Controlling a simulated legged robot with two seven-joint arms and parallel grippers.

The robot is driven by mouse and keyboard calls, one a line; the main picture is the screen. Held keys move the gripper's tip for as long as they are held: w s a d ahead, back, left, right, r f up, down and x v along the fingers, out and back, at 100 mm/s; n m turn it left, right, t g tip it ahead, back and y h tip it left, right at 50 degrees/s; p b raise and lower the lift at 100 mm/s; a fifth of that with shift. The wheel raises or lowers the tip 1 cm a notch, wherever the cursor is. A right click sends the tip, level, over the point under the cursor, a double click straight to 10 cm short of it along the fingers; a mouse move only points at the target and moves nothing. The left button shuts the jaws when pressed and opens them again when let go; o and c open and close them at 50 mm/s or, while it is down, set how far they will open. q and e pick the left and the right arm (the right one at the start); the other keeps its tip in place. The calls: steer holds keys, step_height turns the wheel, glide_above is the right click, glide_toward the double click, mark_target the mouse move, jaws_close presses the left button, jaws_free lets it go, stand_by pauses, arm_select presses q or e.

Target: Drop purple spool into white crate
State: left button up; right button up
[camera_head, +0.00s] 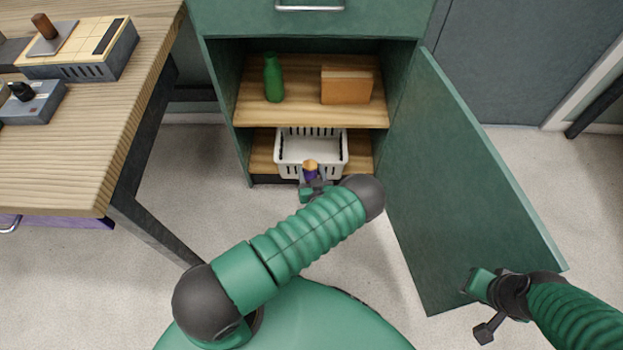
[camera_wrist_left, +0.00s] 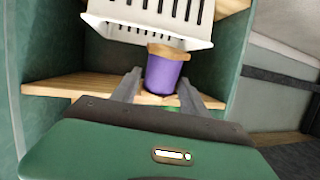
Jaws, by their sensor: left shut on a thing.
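The purple spool (camera_head: 311,174) has an orange-brown top and shows in front of the white crate. My left gripper (camera_head: 313,182) is shut on it. In the left wrist view the spool (camera_wrist_left: 162,72) stands between the two grey fingers (camera_wrist_left: 158,88), its top overlapping the crate's edge in the picture. The white slotted crate (camera_head: 341,172) sits on the cabinet's lower shelf and looks empty; it also shows in the left wrist view (camera_wrist_left: 110,27). My right gripper (camera_head: 480,309) is at the lower right, near the open door, with its fingers apart and nothing between them.
The green cabinet's door (camera_head: 465,190) stands open on the right. A green bottle (camera_head: 273,80) and an orange-brown box (camera_head: 346,86) stand on the upper shelf (camera_head: 305,114). A wooden table (camera_head: 75,150) with devices is at the left.

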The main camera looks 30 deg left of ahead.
mark_target(311, 161)
arm_select(q)
steer(key=b+x, duration=0.1)
steer(key=x, duration=0.1)
steer(key=b+x, duration=0.1)
steer(key=x, duration=0.1)
steer(key=d+b+x, duration=0.1)
steer(key=b+x, duration=0.1)
steer(key=shift+w+a+f, duration=0.1)
steer(key=shift+w+f, duration=0.3)
steer(key=shift+f, duration=0.05)
steer(key=w+a+b, duration=0.5)
steer(key=w+b, duration=0.1)
steer(key=w, duration=0.2)
steer(key=shift+w+r+b, duration=0.3)
steer(key=shift+b, duration=0.1)
steer(key=shift+a, duration=0.15)
steer(key=o, duration=1.5)
